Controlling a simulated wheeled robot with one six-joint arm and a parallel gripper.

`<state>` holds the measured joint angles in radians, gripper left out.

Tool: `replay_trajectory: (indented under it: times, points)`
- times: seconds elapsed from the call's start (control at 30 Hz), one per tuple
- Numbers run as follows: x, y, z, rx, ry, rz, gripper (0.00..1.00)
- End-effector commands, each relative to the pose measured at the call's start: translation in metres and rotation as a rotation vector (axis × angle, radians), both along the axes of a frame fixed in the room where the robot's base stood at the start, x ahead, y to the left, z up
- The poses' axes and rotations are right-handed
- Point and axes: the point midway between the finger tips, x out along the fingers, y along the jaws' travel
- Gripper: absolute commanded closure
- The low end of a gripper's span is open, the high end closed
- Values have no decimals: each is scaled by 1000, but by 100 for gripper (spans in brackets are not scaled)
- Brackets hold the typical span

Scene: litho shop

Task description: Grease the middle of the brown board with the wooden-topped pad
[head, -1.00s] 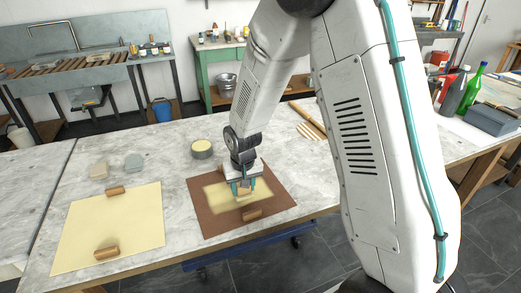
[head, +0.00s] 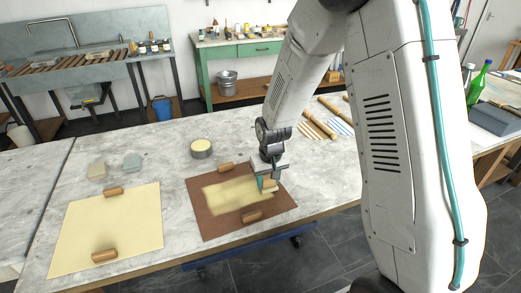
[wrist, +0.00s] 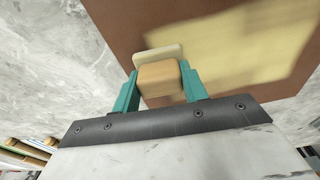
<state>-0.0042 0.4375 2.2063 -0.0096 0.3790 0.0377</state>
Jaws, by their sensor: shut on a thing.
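The brown board (head: 215,222) lies flat on the marble-topped table, with a pale yellow patch (head: 228,195) across its middle. The patch also shows in the wrist view (wrist: 235,48), with bare brown board around it. My gripper (head: 267,185) is low over the board's right part. It is shut on the wooden-topped pad (wrist: 160,79), a wooden block with a pale pad face, held between the teal fingers. The pad is at the right end of the patch in the head view; I cannot tell whether it touches the board.
Wooden rolls sit on the board's far (head: 226,168) and near (head: 252,216) edges. A round tin with pale yellow contents (head: 202,149) stands behind the board. A yellow sheet (head: 108,228) with two rolls lies left. Two small blocks (head: 133,162) stand behind it. Dowels (head: 318,124) lie back right.

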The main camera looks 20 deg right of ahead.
Motion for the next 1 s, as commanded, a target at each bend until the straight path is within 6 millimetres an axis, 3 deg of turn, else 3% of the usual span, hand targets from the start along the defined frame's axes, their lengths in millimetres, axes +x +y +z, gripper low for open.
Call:
replay_trajectory:
  times: [0.07, 0.7, 1.0]
  points:
    - [2, 1, 19, 0, -9, 1, 78]
    - [0, 0, 73, 0, -3, 0, 78]
    - [0, 1, 78, 0, -2, 1, 78]
